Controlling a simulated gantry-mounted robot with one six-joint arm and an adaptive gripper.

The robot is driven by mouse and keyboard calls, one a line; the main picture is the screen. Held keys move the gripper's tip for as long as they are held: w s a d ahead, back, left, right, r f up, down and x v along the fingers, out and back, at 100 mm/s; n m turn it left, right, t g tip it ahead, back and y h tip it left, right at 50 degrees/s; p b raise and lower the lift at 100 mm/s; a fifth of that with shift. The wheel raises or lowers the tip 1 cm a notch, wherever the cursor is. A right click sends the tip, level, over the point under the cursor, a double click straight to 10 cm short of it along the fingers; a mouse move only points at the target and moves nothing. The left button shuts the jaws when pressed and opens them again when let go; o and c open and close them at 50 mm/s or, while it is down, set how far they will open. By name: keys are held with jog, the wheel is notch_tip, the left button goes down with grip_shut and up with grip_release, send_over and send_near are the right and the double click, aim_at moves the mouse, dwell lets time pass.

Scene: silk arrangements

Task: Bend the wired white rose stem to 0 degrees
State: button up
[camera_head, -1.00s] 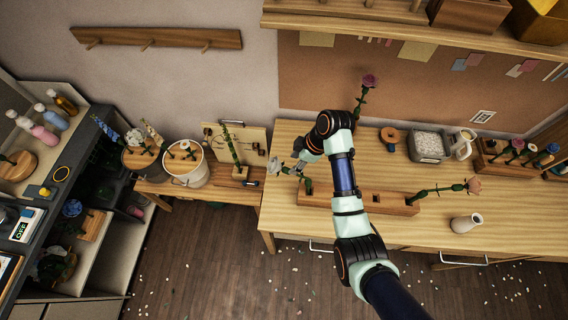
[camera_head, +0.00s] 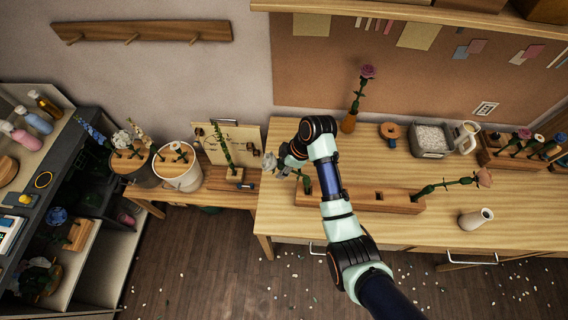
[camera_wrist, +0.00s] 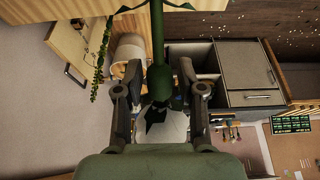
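The white rose (camera_head: 270,161) leans out to the left from the left end of the wooden block (camera_head: 366,199) on the workbench. Its green stem (camera_head: 305,181) rises from the block and is partly hidden by my arm. In the wrist view the pale bloom (camera_wrist: 168,127) lies between the bases of my fingers, and the green stem (camera_wrist: 157,40) runs up the middle. My gripper (camera_wrist: 160,90) is open around the stem just behind the bloom. A gap shows on each side of the green. In the head view my gripper (camera_head: 286,166) is at the bloom.
A pink rose (camera_head: 484,178) leans right from the block's other end. A white vase (camera_head: 476,219) stands at the front right. A purple rose (camera_head: 368,72) stands in an amber vase behind my arm. A tall green stem (camera_head: 224,148) stands on a lower table to the left.

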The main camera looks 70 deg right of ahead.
grip_shut()
jog(key=shift+s+d+r+t+p, duration=0.15)
jog(key=shift+s+r+t+p, duration=0.35)
jog(key=shift+t, duration=0.5)
jog(key=shift+r, duration=0.1)
jog(key=shift+s+d+r+t+y, duration=0.1)
jog(key=shift+s+r+t+y, duration=0.15)
jog(key=shift+s+t+y, duration=0.25)
jog(key=shift+r+t, duration=0.25)
jog(key=shift+t, duration=0.15)
jog(key=shift+b, duration=0.3)
